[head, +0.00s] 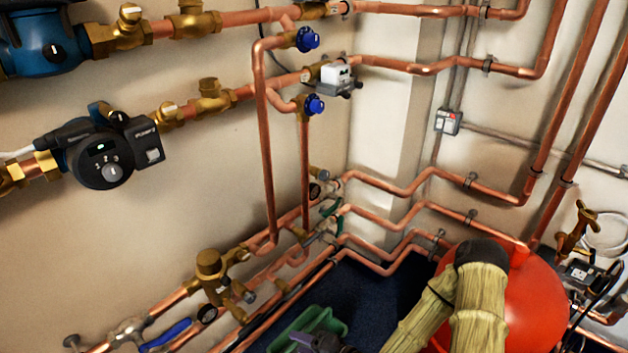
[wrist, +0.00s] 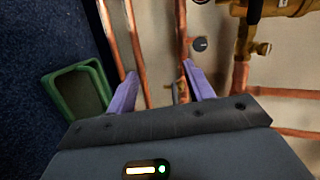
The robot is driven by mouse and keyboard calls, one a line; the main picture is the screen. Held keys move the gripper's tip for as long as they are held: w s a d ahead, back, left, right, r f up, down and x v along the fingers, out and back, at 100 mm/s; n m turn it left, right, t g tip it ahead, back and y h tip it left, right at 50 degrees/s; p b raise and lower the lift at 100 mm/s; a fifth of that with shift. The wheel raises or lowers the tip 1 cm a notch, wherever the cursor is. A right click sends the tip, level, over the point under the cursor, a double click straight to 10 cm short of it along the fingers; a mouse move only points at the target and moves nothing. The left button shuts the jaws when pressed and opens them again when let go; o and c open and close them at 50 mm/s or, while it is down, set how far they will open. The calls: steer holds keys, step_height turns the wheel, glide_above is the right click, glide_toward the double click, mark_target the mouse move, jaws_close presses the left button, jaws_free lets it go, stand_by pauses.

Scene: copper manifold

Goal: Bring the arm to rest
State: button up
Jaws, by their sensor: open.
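My gripper (wrist: 160,82) is open in the wrist view, with its two purple fingers apart. No object is held between them; copper pipes and a small fitting show beyond the gap. In the head view, part of my gripper shows dark and purple at the bottom edge, beside the green tray (head: 332,325), and its fingertips cannot be made out. My arm in its straw-coloured cover (head: 478,300) rises at the lower right, in front of the red vessel (head: 535,300).
Copper pipes (head: 265,140) with brass valves and blue knobs run along the left wall. A dark pump (head: 103,160) hangs there. A blue-handled valve (head: 165,335) sits low at left. The green tray (wrist: 48,100) lies left of my gripper on the dark blue floor (wrist: 40,30).

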steer(key=s+d+r+n+g+h+p, duration=0.2)
steer(key=d+r+n+g+h, duration=0.3)
steer(key=d+r+h, duration=0.85)
steer(key=s+d+r+y, duration=0.1)
steer(key=s+d+r, duration=0.15)
steer(key=r, duration=0.35)
steer(key=s+d+r+y, duration=0.1)
steer(key=s+d+r, duration=0.15)
steer(key=r, duration=0.35)
step_height(320, 180, up, 36)
steer(key=p, duration=3.8)
steer(key=shift+a+r+n, duration=0.25)
steer(key=shift+a+n, duration=0.1)
steer(key=shift+n, duration=0.05)
steer(key=shift+s+h, duration=0.1)
steer(key=shift+h, duration=0.15)
